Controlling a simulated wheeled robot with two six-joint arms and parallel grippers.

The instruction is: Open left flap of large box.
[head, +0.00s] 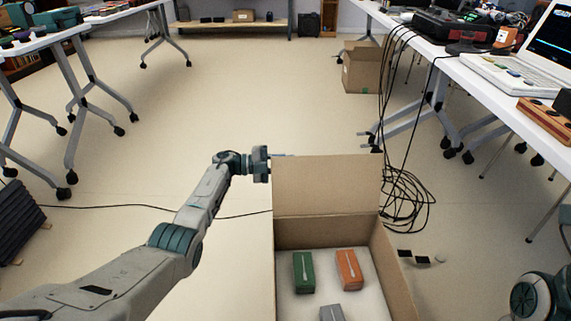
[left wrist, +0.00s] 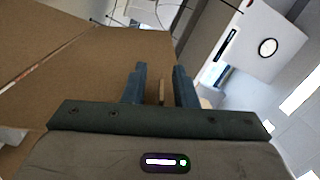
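The large cardboard box (head: 326,233) stands open at the lower middle of the head view. One broad flap (head: 327,187) rises from its far side. I cannot make out a separate flap on the left side. My left gripper (head: 280,156) is by the upper left corner of the raised flap. In the left wrist view its two fingers (left wrist: 160,88) are apart, with a thin brown strip between them; I cannot tell whether they touch it. Cardboard (left wrist: 95,65) fills the left of that view. My right gripper is out of view; only part of my right arm shows at lower right.
In the box lie a green packet (head: 304,272), an orange packet (head: 349,270) and a grey one (head: 331,313). Black cables (head: 405,200) hang and coil right of the box. White tables (head: 480,75) stand at right and left. Floor left of the box is mostly clear.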

